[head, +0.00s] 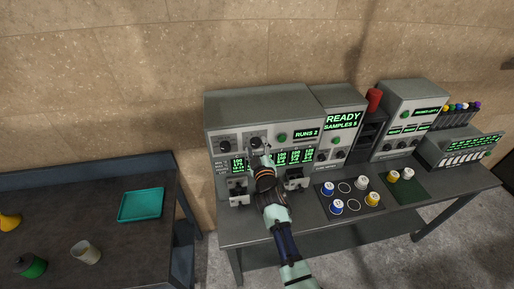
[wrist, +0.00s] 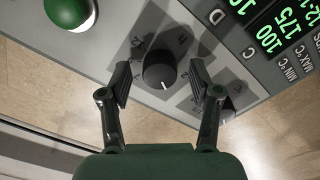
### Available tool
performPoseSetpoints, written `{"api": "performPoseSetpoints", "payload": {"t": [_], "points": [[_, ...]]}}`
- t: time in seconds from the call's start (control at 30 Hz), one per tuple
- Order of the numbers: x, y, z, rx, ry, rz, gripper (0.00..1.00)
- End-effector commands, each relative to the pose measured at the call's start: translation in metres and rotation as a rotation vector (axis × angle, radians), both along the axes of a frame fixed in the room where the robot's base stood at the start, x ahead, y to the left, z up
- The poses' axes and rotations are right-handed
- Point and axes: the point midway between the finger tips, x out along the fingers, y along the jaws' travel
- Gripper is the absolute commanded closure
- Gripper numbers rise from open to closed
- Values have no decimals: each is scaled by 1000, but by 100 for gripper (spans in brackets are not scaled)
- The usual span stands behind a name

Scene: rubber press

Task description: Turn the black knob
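A round black knob (wrist: 160,70) with a white pointer line sits on the grey panel between my gripper's fingers in the wrist view. My gripper (wrist: 160,78) is open, with a finger on each side of the knob and a visible gap to both. In the head view my gripper (head: 261,157) is at the front of the grey press unit (head: 258,103), at the knob (head: 255,142), which it partly covers. A second black knob (head: 225,144) is to the left on the same panel, partly behind a finger in the wrist view.
A green button (wrist: 70,10) is close to the knob. Green displays (head: 295,156) lie below and right. The bench (head: 322,222) holds several blue, white and yellow cups. Another table (head: 105,220) with a teal tray (head: 141,205) stands left.

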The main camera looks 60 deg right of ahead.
Motion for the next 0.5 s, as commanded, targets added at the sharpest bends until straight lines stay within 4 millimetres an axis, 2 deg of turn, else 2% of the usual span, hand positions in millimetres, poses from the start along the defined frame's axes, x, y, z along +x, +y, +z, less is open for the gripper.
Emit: {"api": "performPoseSetpoints", "payload": {"t": [0.17,0.27,0.5], "points": [[-1,1,0,0,0,0,37],[-7,8,0,0,-2,0,37],[-40,52,-2,1,0,1,37]]}}
